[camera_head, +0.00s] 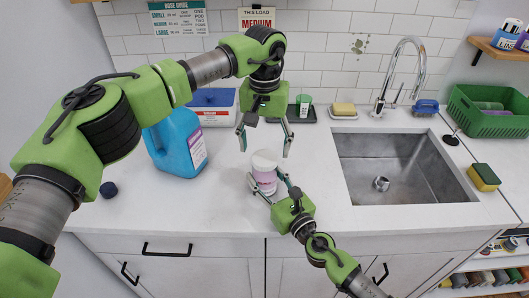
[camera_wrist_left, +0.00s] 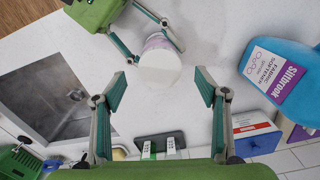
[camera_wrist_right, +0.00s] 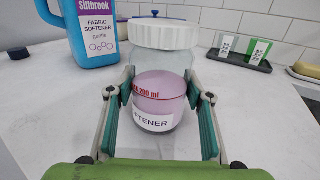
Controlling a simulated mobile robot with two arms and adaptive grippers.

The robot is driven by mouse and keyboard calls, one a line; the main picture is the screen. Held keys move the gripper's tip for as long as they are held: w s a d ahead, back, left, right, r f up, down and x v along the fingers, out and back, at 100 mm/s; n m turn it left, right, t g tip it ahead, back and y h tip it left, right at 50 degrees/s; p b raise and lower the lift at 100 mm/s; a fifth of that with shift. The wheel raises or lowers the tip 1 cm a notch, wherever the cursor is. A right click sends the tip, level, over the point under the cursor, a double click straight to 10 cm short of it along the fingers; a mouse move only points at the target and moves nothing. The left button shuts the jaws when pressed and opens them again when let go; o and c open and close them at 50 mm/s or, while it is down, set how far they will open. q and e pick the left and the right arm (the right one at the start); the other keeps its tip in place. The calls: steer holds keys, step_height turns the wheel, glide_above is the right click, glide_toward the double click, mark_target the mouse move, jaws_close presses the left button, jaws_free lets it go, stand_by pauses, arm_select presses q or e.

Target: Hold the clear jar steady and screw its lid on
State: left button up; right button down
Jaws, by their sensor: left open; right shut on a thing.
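The clear jar (camera_wrist_right: 152,118) stands upright on the counter, with pink contents and a "SOFTENER" label. Its ribbed white lid (camera_wrist_right: 165,34) sits on the mouth; I cannot tell whether the threads are engaged. In the head view the jar (camera_head: 265,182) and lid (camera_head: 264,159) are near the counter's front edge. My right gripper (camera_head: 268,186) is shut around the jar's sides, as the right wrist view also shows. My left gripper (camera_head: 265,143) points down above the lid, open and empty. In the left wrist view the lid (camera_wrist_left: 160,66) lies between and beyond its fingers.
A blue fabric softener jug (camera_head: 174,144) stands left of the jar, with a dark blue cap (camera_head: 109,190) on the counter. The sink (camera_head: 395,165) is on the right. A tray with small cups (camera_head: 303,108) is at the back. Counter around the jar is clear.

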arm_select(q)
step_height(320, 180, up, 9)
steer(key=shift+f, duration=0.1)
stand_by(0.3)
arm_select(e)
steer(key=c, duration=1)
jaws_free()
steer(key=shift+o, duration=0.2)
steer(key=v, duration=1.2)
